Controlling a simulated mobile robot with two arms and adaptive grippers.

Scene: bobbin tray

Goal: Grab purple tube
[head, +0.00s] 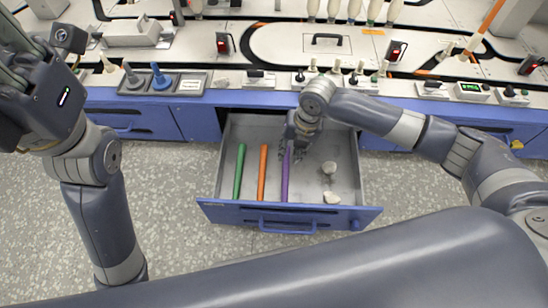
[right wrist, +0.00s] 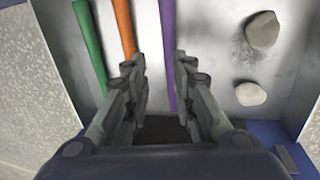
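The purple tube (head: 285,178) lies lengthwise in the open drawer (head: 340,120), to the right of an orange tube (head: 262,172) and a green tube (head: 239,171). My right gripper (head: 294,152) is inside the drawer area over the purple tube. In the right wrist view its fingers (right wrist: 160,62) are spread apart, and the purple tube (right wrist: 168,45) passes between them, nearer the right finger. I cannot tell whether they touch it. My left gripper (head: 18,75) is raised at the left edge, away from the drawer; its fingers are partly cut off.
Two pale lumps (head: 329,168) (head: 331,197) lie in the drawer right of the purple tube. The drawer's blue front (head: 225,213) and side walls surround the tubes. The workbench (head: 260,98) with a conveyor track runs behind, carrying bobbins and small devices.

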